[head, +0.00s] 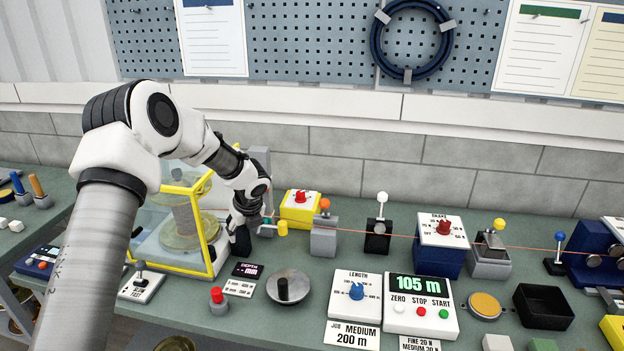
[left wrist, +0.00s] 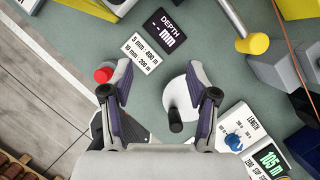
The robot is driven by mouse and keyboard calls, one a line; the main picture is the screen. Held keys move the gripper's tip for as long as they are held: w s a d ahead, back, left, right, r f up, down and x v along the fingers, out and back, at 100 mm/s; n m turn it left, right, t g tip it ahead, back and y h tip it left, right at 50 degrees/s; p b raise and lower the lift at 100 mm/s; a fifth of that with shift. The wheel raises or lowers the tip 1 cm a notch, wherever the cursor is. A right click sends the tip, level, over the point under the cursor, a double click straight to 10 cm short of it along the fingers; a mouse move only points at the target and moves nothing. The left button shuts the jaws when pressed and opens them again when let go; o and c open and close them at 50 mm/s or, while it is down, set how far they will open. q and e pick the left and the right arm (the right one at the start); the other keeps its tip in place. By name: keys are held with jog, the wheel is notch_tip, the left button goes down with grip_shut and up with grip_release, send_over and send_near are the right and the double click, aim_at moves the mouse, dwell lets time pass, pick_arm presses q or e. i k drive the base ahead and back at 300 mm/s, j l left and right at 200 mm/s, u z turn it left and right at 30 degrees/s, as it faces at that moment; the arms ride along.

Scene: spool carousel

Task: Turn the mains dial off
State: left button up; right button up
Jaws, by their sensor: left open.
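A yellow box (head: 300,211) with a white top and a red dial (head: 300,196) stands at the back of the bench, left of centre in the head view. It looks like the mains dial, but its marks are too small to read. My left gripper (head: 240,242) is in front and left of it, apart from it, pointing down beside the yellow-framed guard. In the left wrist view my left gripper (left wrist: 158,76) is open with nothing between its fingers. Its fingers hang over the bench between a red button (left wrist: 104,73) and a metal disc with a black knob (left wrist: 178,104).
A yellow-ended handle (head: 283,228) sticks out between gripper and yellow box. The yellow-framed clear guard (head: 207,226) is at left. An orange-knobbed lever (head: 324,205) stands right of the box. A thin red line runs right across the bench. A blue LENGTH dial (head: 356,290) is in front.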

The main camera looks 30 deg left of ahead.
aim_at(300, 198)
jog(key=i, duration=1.05)
